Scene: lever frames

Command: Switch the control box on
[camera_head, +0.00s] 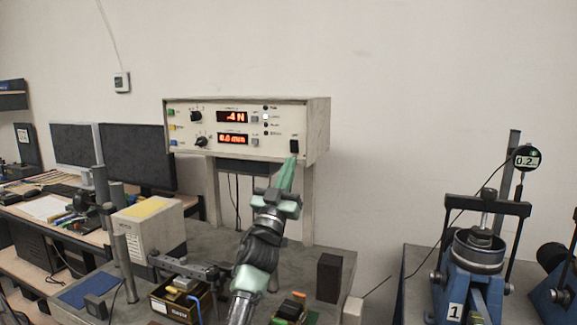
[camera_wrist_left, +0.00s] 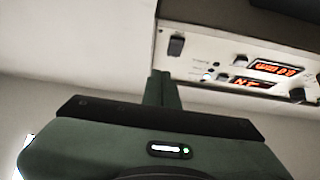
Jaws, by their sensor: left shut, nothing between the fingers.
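The control box (camera_head: 235,130) is a pale instrument case on a raised stand, with two lit red displays, knobs and small buttons on its front. A black rocker switch (camera_head: 294,146) sits at the right end of its panel. My left gripper (camera_head: 291,160) is shut and empty, its green fingertips pointing up just below the switch. In the left wrist view the box (camera_wrist_left: 225,62) appears upside down, with the switch (camera_wrist_left: 176,46) beyond the closed fingers (camera_wrist_left: 161,76). I cannot tell whether the fingertips touch the panel. My right gripper is not in view.
A grey bench (camera_head: 335,258) lies under the stand, with a dark block (camera_head: 329,278) and an open box of small parts (camera_head: 180,303) on it. Monitors (camera_head: 138,156) stand at the left. A blue test device (camera_head: 470,280) with a dial gauge stands at the right.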

